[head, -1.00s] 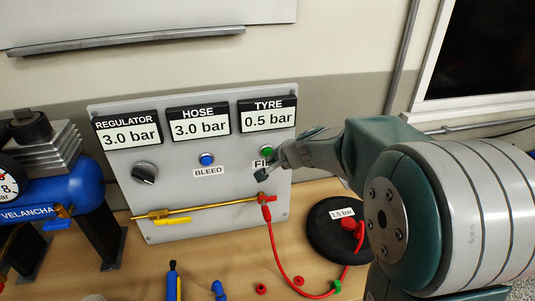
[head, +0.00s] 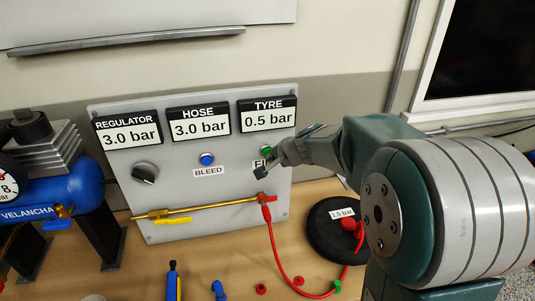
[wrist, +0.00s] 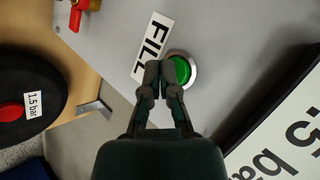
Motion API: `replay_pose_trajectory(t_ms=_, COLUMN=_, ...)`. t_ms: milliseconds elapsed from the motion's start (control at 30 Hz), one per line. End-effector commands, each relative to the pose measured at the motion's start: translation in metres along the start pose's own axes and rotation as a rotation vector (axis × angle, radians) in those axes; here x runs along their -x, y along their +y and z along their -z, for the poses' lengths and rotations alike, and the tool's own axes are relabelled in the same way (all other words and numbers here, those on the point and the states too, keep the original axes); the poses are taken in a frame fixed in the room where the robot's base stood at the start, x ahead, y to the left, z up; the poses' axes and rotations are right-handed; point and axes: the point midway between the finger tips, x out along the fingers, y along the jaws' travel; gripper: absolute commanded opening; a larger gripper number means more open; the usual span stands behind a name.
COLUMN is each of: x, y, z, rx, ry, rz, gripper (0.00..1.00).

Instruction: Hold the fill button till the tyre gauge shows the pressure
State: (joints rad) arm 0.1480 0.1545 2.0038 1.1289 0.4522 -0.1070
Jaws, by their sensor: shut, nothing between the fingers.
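The green fill button (wrist: 180,70) sits in a silver ring on the grey panel, beside the FILL label (wrist: 153,45). My gripper also shows in the head view (head: 262,172). The tyre gauge (head: 268,115) reads 0.5 bar. The black tyre (head: 322,236) lies on the bench with a 1.5 bar tag (head: 342,213).
The regulator gauge (head: 129,133) and hose gauge (head: 199,121) both read 3.0 bar. A blue bleed button (head: 207,159) and black knob (head: 144,173) are on the panel. A red hose (head: 273,243) runs from the brass pipe (head: 205,207) towards the tyre.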

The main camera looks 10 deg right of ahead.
Motion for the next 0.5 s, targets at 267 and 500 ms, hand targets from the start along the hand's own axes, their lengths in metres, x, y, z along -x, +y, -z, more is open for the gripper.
replay_pose_trajectory(t_ms=267, x=-0.0015, y=-0.0012, z=0.0011, rx=0.0, ry=0.0, rz=0.0, gripper=0.0)
replay_pose_trajectory(t_ms=500, x=-0.0031, y=-0.0028, z=0.0025, rx=0.0, ry=0.0, rz=0.001, gripper=0.0)
